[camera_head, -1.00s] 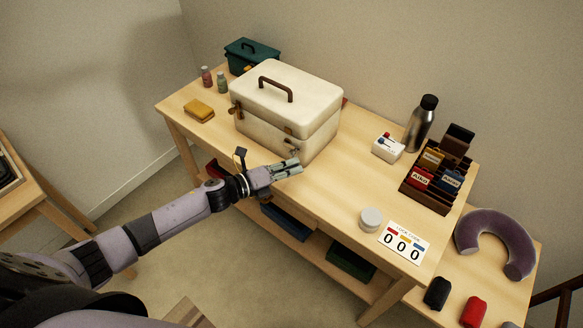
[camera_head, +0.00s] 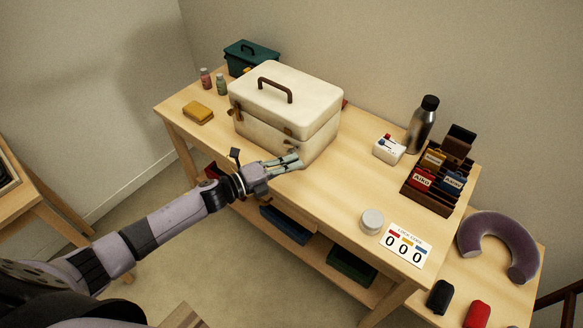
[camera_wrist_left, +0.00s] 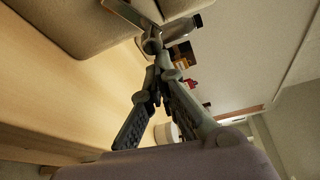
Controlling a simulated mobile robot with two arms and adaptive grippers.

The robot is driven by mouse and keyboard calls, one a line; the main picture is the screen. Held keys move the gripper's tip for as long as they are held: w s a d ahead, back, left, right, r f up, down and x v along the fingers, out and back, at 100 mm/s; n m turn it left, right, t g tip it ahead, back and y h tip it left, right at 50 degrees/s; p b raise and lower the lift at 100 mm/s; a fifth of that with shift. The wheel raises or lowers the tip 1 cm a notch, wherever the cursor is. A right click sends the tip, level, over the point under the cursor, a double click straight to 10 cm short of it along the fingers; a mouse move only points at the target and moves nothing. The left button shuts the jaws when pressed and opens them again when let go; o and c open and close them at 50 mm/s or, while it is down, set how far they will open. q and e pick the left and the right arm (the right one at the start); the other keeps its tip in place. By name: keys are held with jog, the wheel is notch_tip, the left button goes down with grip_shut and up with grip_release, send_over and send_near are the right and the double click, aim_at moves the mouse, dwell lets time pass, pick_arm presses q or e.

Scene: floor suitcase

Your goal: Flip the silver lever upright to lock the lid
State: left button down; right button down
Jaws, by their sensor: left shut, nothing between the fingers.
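A cream case (camera_head: 285,101) with a brown top handle (camera_head: 275,88) stands on the wooden table, its lid down. A small brown latch (camera_head: 288,132) shows on its front and another brown fitting (camera_head: 236,113) at its left side. I cannot make out the silver lever clearly; my fingers cover part of the case's lower front. My left gripper (camera_head: 297,162) is shut and empty, close in front of the lower front of the case. I cannot tell whether it touches. In the left wrist view its fingers (camera_wrist_left: 153,45) reach up toward the case's pale side (camera_wrist_left: 75,22). My right gripper is out of view.
To the right stand a small white box (camera_head: 388,151), a steel bottle (camera_head: 421,125), a dark rack (camera_head: 432,190) with tags, a round tin (camera_head: 371,221) and a number card (camera_head: 404,246). A green box (camera_head: 250,56) stands behind. The table between case and tin is clear.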

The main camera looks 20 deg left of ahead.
pick_arm(q)
jog(key=a+r+n+t+b, duration=0.1)
jog(key=n, duration=0.2)
jog(key=a+r+n+t+b, duration=0.1)
jog(key=n, duration=0.3)
jog(key=w+a+r+n+t+h+b, duration=0.1)
jog(key=r+n, duration=0.1)
jog(key=n, duration=0.1)
jog(key=shift+r+n+t, duration=0.1)
jog(key=shift+n+t, duration=0.2)
jog(key=shift+t, duration=0.1)
